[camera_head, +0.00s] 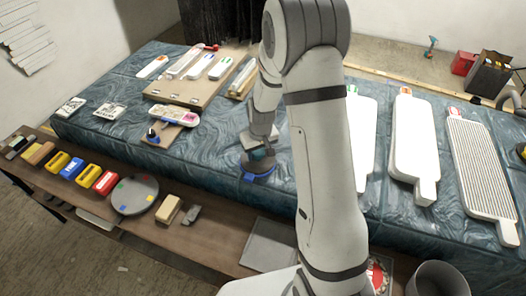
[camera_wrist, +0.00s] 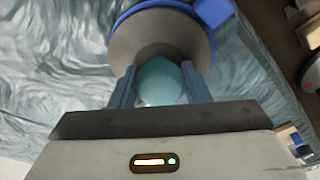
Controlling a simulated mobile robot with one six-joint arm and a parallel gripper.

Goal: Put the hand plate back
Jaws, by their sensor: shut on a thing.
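The hand plate (camera_head: 258,172) is a round grey disc with a blue rim and a blue tab. It is over the blue marbled cloth, partly hidden by my arm; whether it touches the cloth is unclear. In the wrist view the hand plate (camera_wrist: 160,32) lies below the fingers, and its pale teal knob (camera_wrist: 160,82) sits between them. My gripper (camera_wrist: 162,74) is shut on that knob. In the head view my gripper (camera_head: 262,150) is small and partly hidden.
A wooden ledge (camera_head: 215,225) runs along the front with several coloured blocks and a grey disc with coloured squares (camera_head: 135,194). A wooden board (camera_head: 188,92) with white pieces lies behind left. White paddle-shaped boards (camera_head: 413,150) lie right. Bare cloth shows left of the plate.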

